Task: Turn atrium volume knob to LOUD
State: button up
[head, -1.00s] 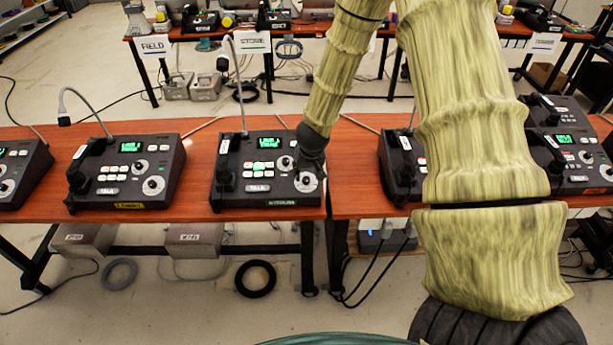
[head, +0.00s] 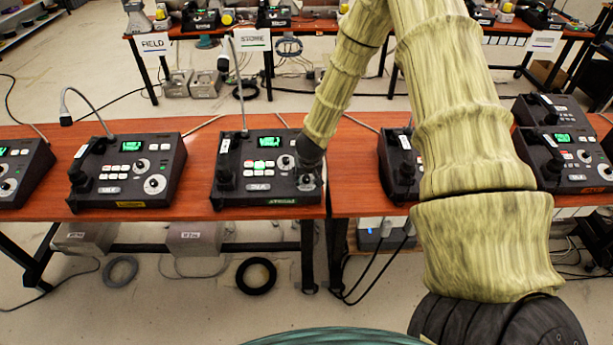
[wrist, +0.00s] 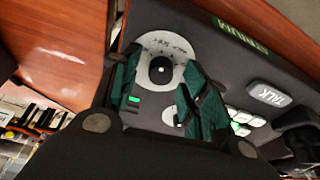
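The phone console (head: 235,190) under my gripper (head: 308,174) is black, with a lit green screen and a green name label (head: 281,201) whose lettering is hard to read. In the wrist view the label (wrist: 243,35) appears upside down. The volume knob (wrist: 161,69) is a round black knob with a white dot, on a pale dial plate with small markings I cannot read. In the wrist view my gripper (wrist: 160,62) is open, with one dark green finger on each side of the knob. Contact with the knob is not clear. In the head view my gripper mostly hides this knob.
A second, smaller knob (head: 286,162) sits just up-left of my gripper. The handset (head: 224,170) is at the console's left, with a gooseneck microphone (head: 238,80) behind. Other consoles stand left (head: 125,170) and right (head: 562,155) on the orange table (head: 200,209).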

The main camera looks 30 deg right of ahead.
grip_shut()
jog(key=shift+m, duration=0.4)
jog(key=m, duration=0.3)
jog(key=m+p, duration=0.1)
jog(key=m, duration=0.3)
jog(key=shift+m+g+h, duration=0.3)
jog(key=shift+g+h, duration=0.1)
jog(key=m+p, duration=0.1)
jog(key=m, duration=0.2)
jog(key=shift+m+p, duration=0.35)
jog(key=shift+m, duration=0.05)
jog(key=shift+m+g+p, duration=0.5)
jog(key=shift+m+p, duration=0.15)
jog(key=shift+m, duration=1.25)
